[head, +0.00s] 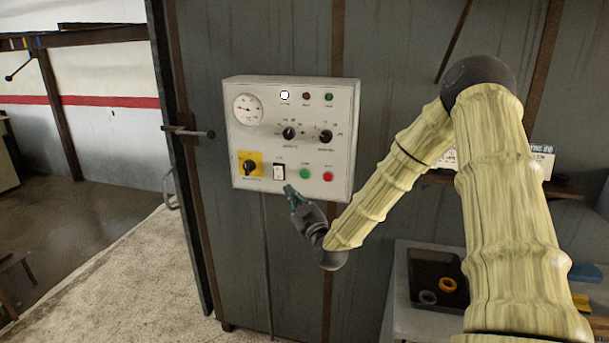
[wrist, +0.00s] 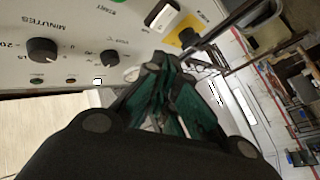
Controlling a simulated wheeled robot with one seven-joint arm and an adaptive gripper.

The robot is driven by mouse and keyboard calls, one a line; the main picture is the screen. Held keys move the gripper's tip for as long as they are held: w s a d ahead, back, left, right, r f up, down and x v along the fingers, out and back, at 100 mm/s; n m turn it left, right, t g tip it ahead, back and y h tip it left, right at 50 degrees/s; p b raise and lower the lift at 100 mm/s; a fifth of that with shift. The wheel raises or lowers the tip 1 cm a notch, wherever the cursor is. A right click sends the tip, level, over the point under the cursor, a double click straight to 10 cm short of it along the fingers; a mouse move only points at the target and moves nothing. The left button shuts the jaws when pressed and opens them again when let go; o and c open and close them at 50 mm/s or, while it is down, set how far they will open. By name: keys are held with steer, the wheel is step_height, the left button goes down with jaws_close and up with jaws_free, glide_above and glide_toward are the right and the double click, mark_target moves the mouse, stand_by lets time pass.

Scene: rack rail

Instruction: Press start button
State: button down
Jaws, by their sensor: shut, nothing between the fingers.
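The control panel (head: 295,140) is a pale box on the dark metal wall. The start button is the small round green button (head: 304,173) low on it, left of a red button (head: 327,176). In the wrist view the START label shows with a sliver of the green button (wrist: 118,1) at the top edge. My gripper (head: 288,189) is shut and empty, with green fingers. It is at the panel's lower edge, below and left of the green button, and appears apart from it. The wrist view shows the closed fingers (wrist: 160,72) near the panel face.
A white rocker switch (head: 278,173) and a yellow-backed rotary switch (head: 250,165) are left of the button. Two black knobs (head: 289,133) and a gauge (head: 248,109) are above. A dark tray (head: 434,262) stands lower right. The floor (head: 110,270) at left is open.

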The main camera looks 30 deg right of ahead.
mark_target(303, 177)
steer(key=shift+d+r, duration=0.35)
steer(key=shift+r, duration=0.25)
steer(key=shift+w+d, duration=1.45)
steer(key=shift+d, duration=0.25)
steer(key=shift+w+d, duration=1.4)
steer(key=shift+d, duration=0.25)
steer(key=shift+w+d+b, duration=0.55)
steer(key=shift+d+b, duration=0.05)
steer(key=shift+b, duration=0.1)
steer(key=shift+s+a, duration=0.1)
steer(key=shift+a, duration=0.05)
steer(key=shift+s+a, duration=0.45)
steer(key=shift+a, duration=0.05)
stand_by(0.5)
